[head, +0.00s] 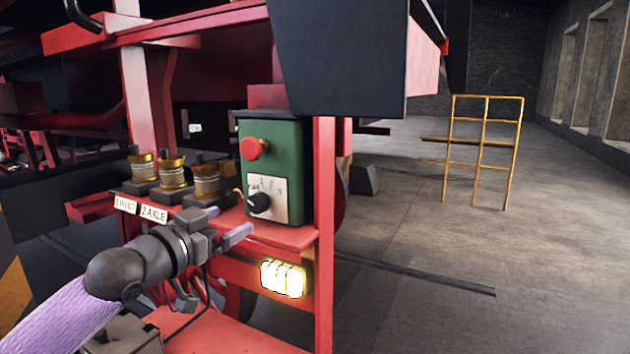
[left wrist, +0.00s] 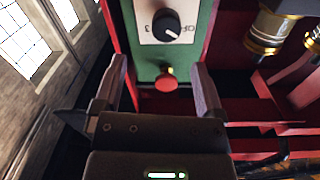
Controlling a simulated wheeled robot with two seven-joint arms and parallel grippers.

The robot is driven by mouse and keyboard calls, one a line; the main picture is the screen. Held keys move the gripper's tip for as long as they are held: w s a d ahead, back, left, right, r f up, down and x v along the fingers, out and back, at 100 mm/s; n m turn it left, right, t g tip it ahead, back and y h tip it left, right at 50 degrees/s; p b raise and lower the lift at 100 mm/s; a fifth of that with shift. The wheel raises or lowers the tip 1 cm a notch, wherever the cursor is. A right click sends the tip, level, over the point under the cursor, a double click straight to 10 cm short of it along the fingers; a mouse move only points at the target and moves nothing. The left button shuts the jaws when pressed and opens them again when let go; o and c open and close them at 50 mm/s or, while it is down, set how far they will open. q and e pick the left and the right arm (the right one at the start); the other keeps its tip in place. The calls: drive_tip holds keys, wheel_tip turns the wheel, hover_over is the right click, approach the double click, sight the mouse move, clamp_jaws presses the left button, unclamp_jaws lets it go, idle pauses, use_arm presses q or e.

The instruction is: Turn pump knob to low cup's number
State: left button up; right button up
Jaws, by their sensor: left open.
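The black pump knob (head: 259,202) sits on a pale dial plate marked OFF and numbers, on the front of a green box (head: 287,145). In the left wrist view the knob (left wrist: 166,26) has a white pointer mark that appears to lean toward OFF. Brass-topped cups stand left of the box: one (head: 142,166), a second (head: 172,174) and a third (head: 206,180). Labels reading 1 and 2 AXLE show below them. Their fill levels are too small to tell. My left gripper (head: 231,222) is open and empty, just below and left of the knob, apart from it. My right gripper is out of view.
A red button (head: 253,148) sticks out above the knob. The red shelf (head: 288,236) carries the box and cups. A lit lamp (head: 283,279) is below it. A dark block (head: 338,60) hangs above. A yellow rail (head: 481,150) stands on open floor at right.

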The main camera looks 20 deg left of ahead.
sight(254, 205)
use_arm(q)
drive_tip(key=w+p, duration=0.2)
drive_tip(key=w, duration=0.2)
drive_tip(key=w+p, duration=0.2)
drive_tip(key=w, duration=0.1)
drive_tip(key=shift+w+d+r, duration=0.1)
drive_tip(key=shift+w+r, duration=0.1)
drive_tip(key=shift+w, duration=0.15)
drive_tip(key=shift+w+f, duration=0.15)
drive_tip(key=shift+w, duration=0.5)
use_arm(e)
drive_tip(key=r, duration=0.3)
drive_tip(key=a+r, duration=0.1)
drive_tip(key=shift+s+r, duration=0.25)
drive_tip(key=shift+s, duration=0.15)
use_arm(q)
clamp_jaws()
